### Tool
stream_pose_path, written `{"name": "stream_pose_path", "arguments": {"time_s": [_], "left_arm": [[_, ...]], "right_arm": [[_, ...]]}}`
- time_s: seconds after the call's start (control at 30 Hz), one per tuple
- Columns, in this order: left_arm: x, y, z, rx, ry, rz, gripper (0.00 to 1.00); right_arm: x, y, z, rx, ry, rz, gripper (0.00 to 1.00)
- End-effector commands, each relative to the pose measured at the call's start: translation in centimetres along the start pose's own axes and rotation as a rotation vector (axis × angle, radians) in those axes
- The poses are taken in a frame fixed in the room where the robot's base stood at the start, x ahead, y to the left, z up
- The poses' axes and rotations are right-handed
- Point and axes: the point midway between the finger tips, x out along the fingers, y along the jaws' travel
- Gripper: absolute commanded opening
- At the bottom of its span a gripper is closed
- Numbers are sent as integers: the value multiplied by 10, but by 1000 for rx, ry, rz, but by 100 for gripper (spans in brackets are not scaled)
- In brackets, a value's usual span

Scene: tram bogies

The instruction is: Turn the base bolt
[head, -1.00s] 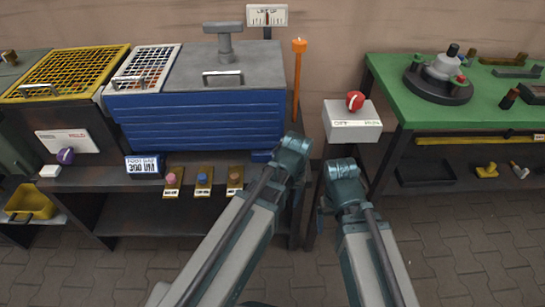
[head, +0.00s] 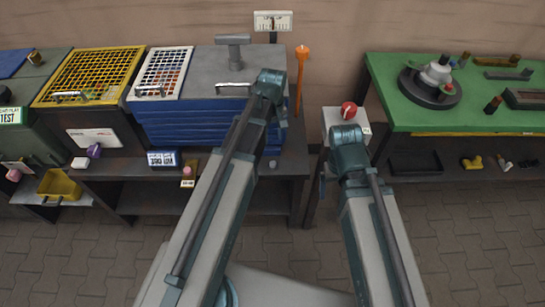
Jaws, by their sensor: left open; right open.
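I cannot pick out a base bolt for certain. A round dark base (head: 430,88) with a grey hub and a red knob stands on the green-topped bench (head: 400,117) at the right. A grey T-shaped post (head: 235,58) stands on the grey top of the blue ribbed unit (head: 185,125). My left arm reaches up in front of the blue unit, and my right arm reaches up in front of the white switch box (head: 333,119). Both grippers are hidden behind my own arm links, so their fingers do not show.
A red knob (head: 348,110) tops the switch box. An orange-tipped rod (head: 301,75) stands beside the blue unit. Yellow (head: 80,72) and white (head: 163,70) grilles lie left of it. A yellow bin (head: 59,186) sits low at left. Paved floor (head: 480,240) is open at front right.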

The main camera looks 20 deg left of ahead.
Motion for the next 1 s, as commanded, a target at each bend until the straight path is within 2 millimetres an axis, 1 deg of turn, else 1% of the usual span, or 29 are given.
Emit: {"name": "stream_pose_path", "arguments": {"time_s": [0.17, 0.37, 1.0], "left_arm": [[8, 0, 0, 2, 0, 0, 59], [28, 0, 0, 3, 0, 0, 59], [117, 0, 0, 3, 0, 0, 59]], "right_arm": [[8, -1, 0, 0, 0, 0, 88], [27, -3, -2, 0, 0, 0, 88], [116, -11, -7, -1, 0, 0, 88]]}}
